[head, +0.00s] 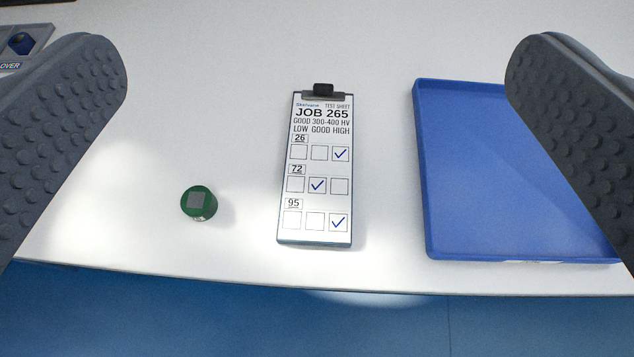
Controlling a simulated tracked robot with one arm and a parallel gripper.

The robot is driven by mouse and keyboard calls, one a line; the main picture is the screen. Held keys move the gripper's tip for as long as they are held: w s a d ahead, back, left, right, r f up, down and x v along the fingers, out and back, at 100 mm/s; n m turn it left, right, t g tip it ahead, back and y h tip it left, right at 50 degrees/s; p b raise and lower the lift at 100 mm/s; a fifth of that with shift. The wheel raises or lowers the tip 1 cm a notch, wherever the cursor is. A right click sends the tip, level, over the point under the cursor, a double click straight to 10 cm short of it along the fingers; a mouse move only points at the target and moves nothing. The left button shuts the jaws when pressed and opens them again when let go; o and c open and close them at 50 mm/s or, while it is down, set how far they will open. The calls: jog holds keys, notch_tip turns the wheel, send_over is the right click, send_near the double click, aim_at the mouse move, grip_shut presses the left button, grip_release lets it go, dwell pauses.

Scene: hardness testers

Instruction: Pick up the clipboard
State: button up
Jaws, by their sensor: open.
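The clipboard (317,170) lies flat on the white table in the middle of the head view. It holds a white test sheet headed "JOB 265" with rows 26, 72 and 95. Row 26 is ticked high, row 72 good and row 95 high. Its dark clip (323,91) is at the far end. My gripper (316,95) is open, with one grey studded finger at each side of the view. The clipboard shows between the fingers, and neither finger appears to touch it.
A small green round piece with a grey square top (198,202) stands left of the clipboard. An empty blue tray (432,190) lies to the right, partly hidden by the right finger. A grey panel piece (25,42) shows at top left. The table's front edge (250,284) runs below the clipboard.

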notch_tip(320, 180, down, 11)
jog(key=h, duration=0.1)
send_near(318, 180)
jog(key=shift+w+a+f+m+g, duration=0.15)
jog(key=shift+w+a+g, duration=0.05)
jog(key=shift+w, duration=0.4)
jog(key=shift+w+a+f+m+g, duration=0.15)
jog(key=shift+w+g, duration=0.05)
jog(key=shift+w, duration=0.4)
jog(key=shift+w+d+f, duration=0.1)
jog(key=shift+w, duration=0.45)
jog(key=shift+d+b+x, duration=0.15)
jog(key=shift+b+x, duration=0.25)
jog(key=shift+x, duration=0.9)
jog(key=shift+d+b+x, duration=0.1)
jog(key=shift+b+x, duration=0.25)
jog(key=shift+x, duration=0.9)
jog(key=c, duration=1.2)
